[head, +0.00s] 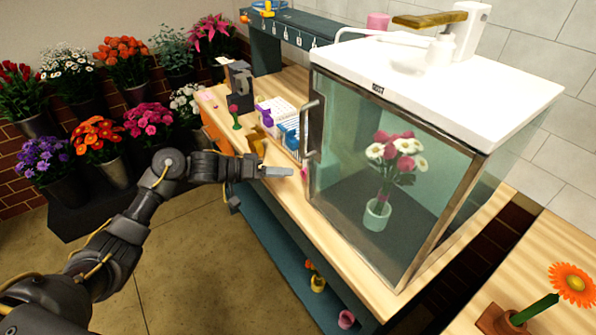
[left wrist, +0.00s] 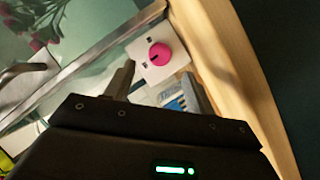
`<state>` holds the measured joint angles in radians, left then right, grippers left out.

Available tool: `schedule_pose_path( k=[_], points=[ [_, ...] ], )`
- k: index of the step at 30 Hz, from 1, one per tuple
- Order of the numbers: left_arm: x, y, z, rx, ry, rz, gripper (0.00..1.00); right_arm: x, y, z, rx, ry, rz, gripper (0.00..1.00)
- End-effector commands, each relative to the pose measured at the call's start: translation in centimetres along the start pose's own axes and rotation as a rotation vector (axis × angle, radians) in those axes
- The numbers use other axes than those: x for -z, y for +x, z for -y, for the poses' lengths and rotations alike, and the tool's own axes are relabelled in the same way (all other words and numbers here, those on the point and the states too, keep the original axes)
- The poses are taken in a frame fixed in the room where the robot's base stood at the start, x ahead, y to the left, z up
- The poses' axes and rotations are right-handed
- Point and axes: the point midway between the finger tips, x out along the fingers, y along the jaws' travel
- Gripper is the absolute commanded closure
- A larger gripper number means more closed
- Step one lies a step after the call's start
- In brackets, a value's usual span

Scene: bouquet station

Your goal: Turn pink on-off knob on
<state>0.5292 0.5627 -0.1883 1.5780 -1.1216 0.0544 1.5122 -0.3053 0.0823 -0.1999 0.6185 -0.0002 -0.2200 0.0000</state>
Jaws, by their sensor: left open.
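The pink knob (left wrist: 159,54) is round, with a dark mark on its face, and sits on a white plate (left wrist: 150,70) beside the glass case. In the head view a bit of pink, which looks like the knob (head: 304,173), shows just past my left fingertips at the case's near left corner. My left gripper (head: 283,172) is at the table's front edge. In the left wrist view its two fingers (left wrist: 160,84) are apart and empty, with the knob beyond them; I cannot tell whether they touch it. My right gripper is not in view.
The glass case (head: 385,165) has a white top, a metal door handle (head: 309,130) and a bouquet in a cup inside. Small tools and boxes (head: 275,115) lie on the wooden table behind my gripper. Flower buckets (head: 100,115) stand at left. The floor in front is clear.

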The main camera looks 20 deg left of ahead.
Motion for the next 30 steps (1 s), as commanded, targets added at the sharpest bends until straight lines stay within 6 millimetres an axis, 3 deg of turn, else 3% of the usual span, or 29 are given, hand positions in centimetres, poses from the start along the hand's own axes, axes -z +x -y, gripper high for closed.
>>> schedule_pose_path(
  k=[3, 9, 21, 30],
  points=[
    [0.2, 2.3, -0.2, -0.003, -0.001, -0.001, 0.45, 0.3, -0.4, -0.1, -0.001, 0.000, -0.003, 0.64],
    [0.2, 4.7, -0.1, -0.002, 0.001, -0.001, 0.45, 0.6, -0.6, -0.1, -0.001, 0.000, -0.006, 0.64],
    [0.1, 5.4, -0.1, -0.002, 0.002, 0.001, 0.45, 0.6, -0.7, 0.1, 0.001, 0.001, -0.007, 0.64],
    [0.1, 5.4, -0.1, -0.002, 0.002, 0.001, 0.84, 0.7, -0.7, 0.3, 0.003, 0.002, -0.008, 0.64]
  ],
)
